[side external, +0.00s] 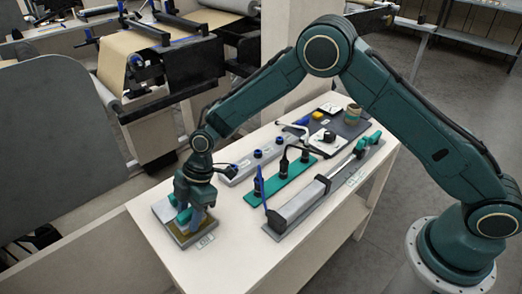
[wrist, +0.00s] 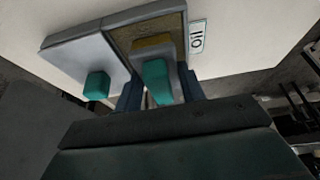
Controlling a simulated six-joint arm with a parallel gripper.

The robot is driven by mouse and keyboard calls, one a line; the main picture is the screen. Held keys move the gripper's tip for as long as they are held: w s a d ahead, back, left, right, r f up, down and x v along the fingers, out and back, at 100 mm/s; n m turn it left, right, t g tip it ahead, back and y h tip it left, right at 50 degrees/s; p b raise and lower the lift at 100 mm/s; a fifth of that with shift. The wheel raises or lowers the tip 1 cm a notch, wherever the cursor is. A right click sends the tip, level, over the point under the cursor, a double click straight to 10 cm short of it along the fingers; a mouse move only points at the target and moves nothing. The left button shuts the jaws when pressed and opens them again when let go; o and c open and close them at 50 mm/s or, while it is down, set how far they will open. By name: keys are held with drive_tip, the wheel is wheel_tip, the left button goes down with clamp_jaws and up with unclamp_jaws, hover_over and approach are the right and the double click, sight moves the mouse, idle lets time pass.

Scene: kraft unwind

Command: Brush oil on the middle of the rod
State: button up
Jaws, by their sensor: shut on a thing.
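My gripper (side external: 187,212) is low over the oil tray (side external: 197,237) at the near left corner of the table. In the wrist view my gripper (wrist: 161,90) is shut on the brush (wrist: 158,80), which has a teal grip and a grey body. A yellow part shows at the brush's far end, inside the brown-floored tray (wrist: 120,37); whether it touches the floor is hard to tell. The tray's label (wrist: 197,37) reads OIL. The silver rod (side external: 343,168) sticks out of a grey cylinder (side external: 298,205) on the right of the table, apart from my gripper.
A grey lid (wrist: 80,55) with a teal knob lies beside the oil tray. A teal rack (side external: 283,182) with upright tools and a grey rack (side external: 245,167) stand between tray and cylinder. A dark mat (side external: 348,128) with small items lies at the far end.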

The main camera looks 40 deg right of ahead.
sight(183, 215)
idle(0.5)
drive_tip(key=shift+r, duration=2.45)
drive_tip(key=shift+r, duration=0.5)
wheel_tip(183, 215, up, 7)
drive_tip(key=d, duration=1.8)
drive_tip(key=s+d, duration=0.8)
drive_tip(key=d, duration=0.3)
drive_tip(key=s+d, duration=0.7)
drive_tip(key=d, duration=0.4)
drive_tip(key=shift+w+a+f, duration=0.1)
drive_tip(key=shift+f, duration=1.2)
drive_tip(key=shift+a+f, duration=0.1)
drive_tip(key=shift+f, duration=1.15)
